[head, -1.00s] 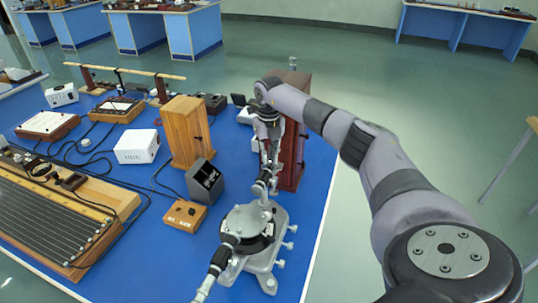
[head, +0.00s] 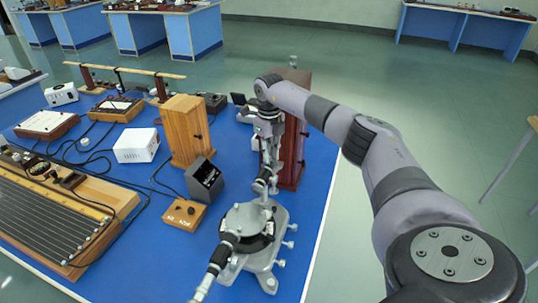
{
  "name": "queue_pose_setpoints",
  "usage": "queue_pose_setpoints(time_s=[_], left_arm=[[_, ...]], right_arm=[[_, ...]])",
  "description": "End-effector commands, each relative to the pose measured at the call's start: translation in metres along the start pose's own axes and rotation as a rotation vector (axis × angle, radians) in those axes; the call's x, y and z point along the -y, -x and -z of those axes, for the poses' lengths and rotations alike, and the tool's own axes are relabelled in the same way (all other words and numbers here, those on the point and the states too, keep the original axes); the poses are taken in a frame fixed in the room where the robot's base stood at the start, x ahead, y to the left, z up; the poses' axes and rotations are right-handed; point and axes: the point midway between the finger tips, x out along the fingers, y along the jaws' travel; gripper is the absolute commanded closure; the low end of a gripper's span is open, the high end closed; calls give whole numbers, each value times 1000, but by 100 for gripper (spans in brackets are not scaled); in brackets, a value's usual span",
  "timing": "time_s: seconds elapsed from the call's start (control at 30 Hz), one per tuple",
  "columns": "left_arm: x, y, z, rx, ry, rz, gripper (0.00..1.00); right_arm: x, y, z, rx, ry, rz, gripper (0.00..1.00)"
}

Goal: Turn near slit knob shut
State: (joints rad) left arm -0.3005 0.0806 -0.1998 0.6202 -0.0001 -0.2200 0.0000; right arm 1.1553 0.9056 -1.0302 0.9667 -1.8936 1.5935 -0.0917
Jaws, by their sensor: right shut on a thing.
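A grey spectrometer (head: 262,262) stands on the blue bench, with one dark tube pointing toward me (head: 220,256) and the other tube (head: 262,184) pointing away. My right gripper (head: 269,166) reaches down from above at the far end of the away-pointing tube, where the slit is. Its fingers are shut on the slit knob, which is small and mostly hidden by the fingers. My left gripper is not in view.
A dark red wooden cabinet (head: 292,150) stands just behind and right of my right gripper. A lighter wooden box (head: 185,130), a dark grey box (head: 204,180) and a small wooden switch box (head: 184,214) stand to the left. Open floor lies right of the bench.

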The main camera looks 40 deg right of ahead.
Motion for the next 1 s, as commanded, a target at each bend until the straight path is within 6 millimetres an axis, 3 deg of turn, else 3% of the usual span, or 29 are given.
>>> queue_pose_setpoints(time_s=[0.5, 1.0], left_arm=[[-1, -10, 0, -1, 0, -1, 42], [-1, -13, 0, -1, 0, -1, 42]], right_arm=[[2, 1, -1, 3, 455, 4, 100], [2, 2, -1, 4, 662, 4, 100]])
